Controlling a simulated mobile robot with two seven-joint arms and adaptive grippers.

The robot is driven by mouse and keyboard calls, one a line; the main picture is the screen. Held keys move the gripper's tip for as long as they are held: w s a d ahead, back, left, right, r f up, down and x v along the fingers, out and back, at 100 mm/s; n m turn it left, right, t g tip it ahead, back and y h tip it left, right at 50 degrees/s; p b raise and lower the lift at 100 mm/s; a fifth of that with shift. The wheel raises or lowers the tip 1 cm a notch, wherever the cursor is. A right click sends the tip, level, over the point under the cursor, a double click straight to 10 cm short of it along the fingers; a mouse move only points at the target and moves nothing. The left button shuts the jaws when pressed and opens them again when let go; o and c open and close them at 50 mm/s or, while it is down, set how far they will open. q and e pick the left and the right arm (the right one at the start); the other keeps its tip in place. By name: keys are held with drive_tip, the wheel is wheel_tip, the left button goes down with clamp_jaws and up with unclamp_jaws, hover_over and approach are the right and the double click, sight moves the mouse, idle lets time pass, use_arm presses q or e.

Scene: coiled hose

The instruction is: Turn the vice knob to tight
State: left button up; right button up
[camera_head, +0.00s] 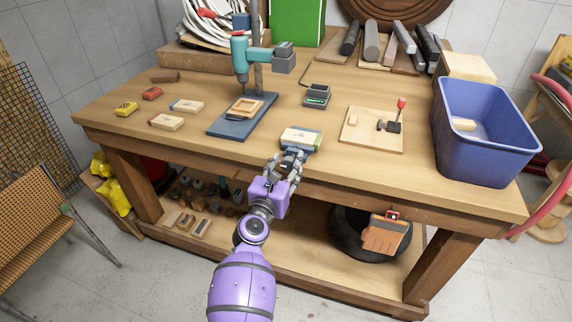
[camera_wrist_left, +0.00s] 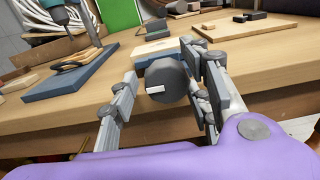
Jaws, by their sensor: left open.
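The vice (camera_head: 301,137) is a small blue one at the front edge of the workbench, with a pale block on top; part of it shows in the wrist view (camera_wrist_left: 155,50). Its knob (camera_wrist_left: 168,82) is a dark grey round cylinder with a white mark on its face, seen nearly end-on. My left gripper (camera_head: 287,162) is in front of the vice at the bench edge. In the wrist view its open fingers (camera_wrist_left: 160,64) stand on either side of the knob. I cannot tell whether they touch it. My right gripper is not in view.
A drill stand (camera_head: 240,118) on a blue base is left of the vice. A board with a red-handled clamp (camera_head: 372,137) and a blue bin (camera_head: 485,140) are to the right. A dark meter (camera_head: 317,95) sits behind. The bench's front edge (camera_head: 400,182) lies beside my gripper.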

use_arm(q)
drive_tip(key=shift+w, duration=0.1)
drive_tip(key=c, duration=1)
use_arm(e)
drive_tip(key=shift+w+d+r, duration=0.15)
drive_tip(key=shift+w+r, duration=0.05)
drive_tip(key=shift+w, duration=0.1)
